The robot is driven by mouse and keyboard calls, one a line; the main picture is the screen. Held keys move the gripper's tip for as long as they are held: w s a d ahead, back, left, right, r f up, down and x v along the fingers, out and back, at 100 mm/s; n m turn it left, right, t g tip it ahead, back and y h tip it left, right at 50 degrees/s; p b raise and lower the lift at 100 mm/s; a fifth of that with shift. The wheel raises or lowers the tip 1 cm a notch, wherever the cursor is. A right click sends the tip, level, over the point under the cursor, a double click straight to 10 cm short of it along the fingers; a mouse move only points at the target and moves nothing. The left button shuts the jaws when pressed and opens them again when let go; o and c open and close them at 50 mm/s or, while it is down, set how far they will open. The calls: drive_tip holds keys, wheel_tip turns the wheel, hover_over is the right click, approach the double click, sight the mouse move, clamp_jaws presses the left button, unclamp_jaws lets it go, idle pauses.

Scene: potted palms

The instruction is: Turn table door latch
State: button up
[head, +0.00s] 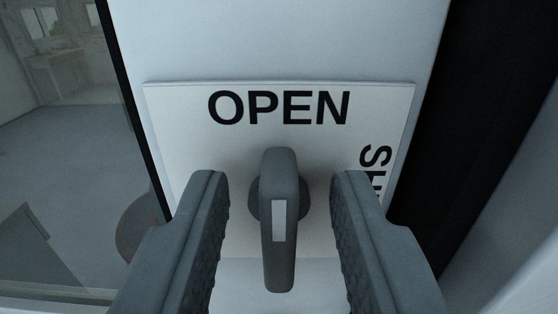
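A grey latch handle (281,215) with a small pale rectangle on its face sits on a white plate (180,105) in the head view. The handle hangs down from its round pivot. The plate has the black word OPEN along its top and sideways letters, partly hidden, at its right edge. My gripper (280,205) is open, with one dark ridged finger on each side of the handle. Gaps show between both fingers and the handle. How far the fingertips are from the plate is hard to tell.
The plate is on a light door frame (270,35). A glass panel at the left shows a room with a grey floor (60,150) beyond it. A dark vertical strip (480,100) and a pale surface (515,220) are at the right.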

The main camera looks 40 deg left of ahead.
drive_tip(key=shift+w+a, duration=0.15)
drive_tip(key=shift+w, duration=0.05)
clamp_jaws()
